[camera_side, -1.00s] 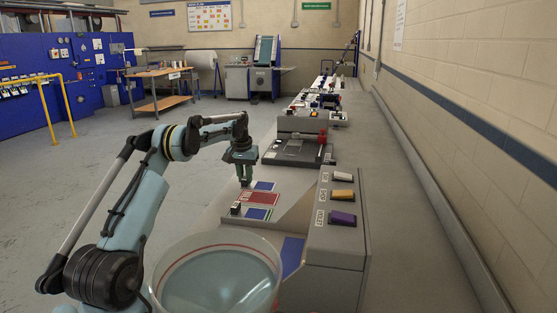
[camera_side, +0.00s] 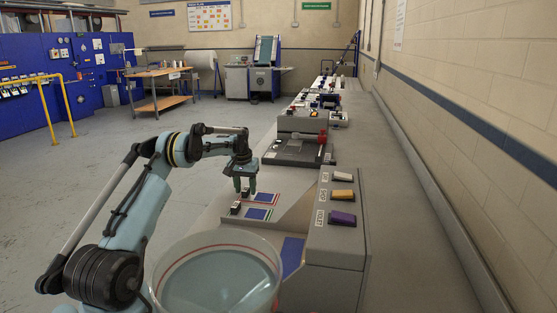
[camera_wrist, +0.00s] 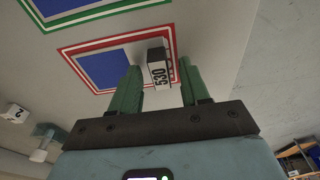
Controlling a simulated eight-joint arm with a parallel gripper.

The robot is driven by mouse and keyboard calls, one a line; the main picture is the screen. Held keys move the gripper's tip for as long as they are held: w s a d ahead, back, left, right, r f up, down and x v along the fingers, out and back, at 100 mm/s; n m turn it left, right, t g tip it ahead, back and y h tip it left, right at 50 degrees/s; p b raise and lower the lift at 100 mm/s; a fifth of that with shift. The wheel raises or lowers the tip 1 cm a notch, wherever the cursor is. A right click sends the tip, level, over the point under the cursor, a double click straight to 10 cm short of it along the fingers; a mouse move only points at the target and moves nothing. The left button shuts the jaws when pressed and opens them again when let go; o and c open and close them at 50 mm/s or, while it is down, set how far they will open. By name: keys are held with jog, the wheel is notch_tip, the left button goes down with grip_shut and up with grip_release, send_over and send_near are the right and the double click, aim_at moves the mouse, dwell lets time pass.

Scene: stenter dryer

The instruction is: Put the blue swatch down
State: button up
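The blue swatch (camera_wrist: 106,68) lies inside a red-and-white bordered patch (camera_wrist: 67,54) on the bench top; it also shows in the side view (camera_side: 263,199). A dark handle block with a white "530" label (camera_wrist: 160,72) stands at the swatch's edge. My gripper (camera_wrist: 158,78) is open, its green fingers on either side of the block with gaps visible. In the side view my gripper (camera_side: 245,187) is low, right over the block. A second blue patch with a green border (camera_side: 257,214) and a dark block (camera_side: 235,208) lies nearer the camera.
A grey box (camera_side: 338,215) with white, yellow and purple buttons stands to the right. A clear round tub (camera_side: 220,280) of bluish liquid is in front. A dark tray-like device (camera_side: 299,150) stands behind on the bench.

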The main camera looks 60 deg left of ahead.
notch_tip(320, 180, up, 11)
jog(key=s+d, duration=0.1)
jog(key=w+d+r+m+t, duration=0.1)
jog(key=d+r, duration=0.2)
jog(key=d, duration=0.3)
jog(key=w+d+r+m, duration=0.1)
jog(key=d+r, duration=0.2)
jog(key=d, duration=0.2)
jog(key=s+d+r+m+t, duration=0.1)
jog(key=d, duration=0.6)
jog(key=s+d+r+m+t, duration=0.1)
jog(key=s+d+r+m, duration=0.1)
jog(key=d, duration=0.4)
jog(key=s+d+f+m+t, duration=0.1)
jog(key=s+d+f+m, duration=0.1)
jog(key=s+d, duration=0.3)
jog(key=s+d+f+m+t+h, duration=0.1)
jog(key=s+d+f, duration=0.4)
jog(key=d, duration=0.6)
jog(key=shift+s+d+m+t, duration=0.35)
jog(key=shift+s+m+t, duration=0.15)
jog(key=shift+s, duration=0.3)
